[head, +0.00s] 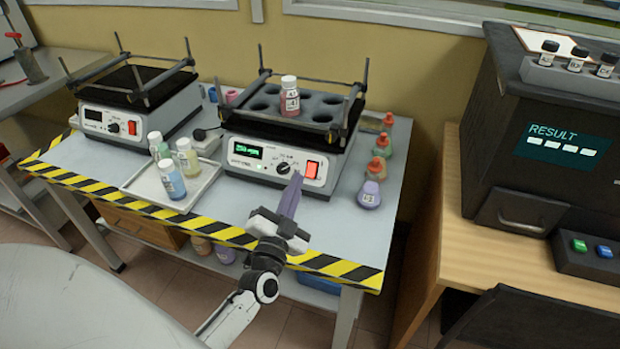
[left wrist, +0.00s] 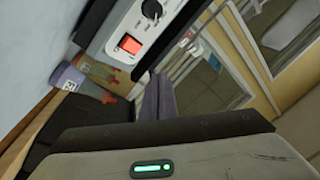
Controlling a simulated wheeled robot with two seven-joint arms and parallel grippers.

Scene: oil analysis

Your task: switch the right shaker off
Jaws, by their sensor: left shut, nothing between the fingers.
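The right shaker (head: 285,160) stands on the table with its green display lit. Its red switch (head: 312,169) glows at the right of its front panel, beside a black knob (head: 284,168). The switch also shows lit in the left wrist view (left wrist: 130,44). My right gripper is not in view.
The left shaker (head: 140,110) has a dark display. A tray (head: 150,190) with several bottles sits in front. Several small bottles (head: 376,168) line the right table edge. A dark analyser (head: 540,150) stands on the wooden desk at right.

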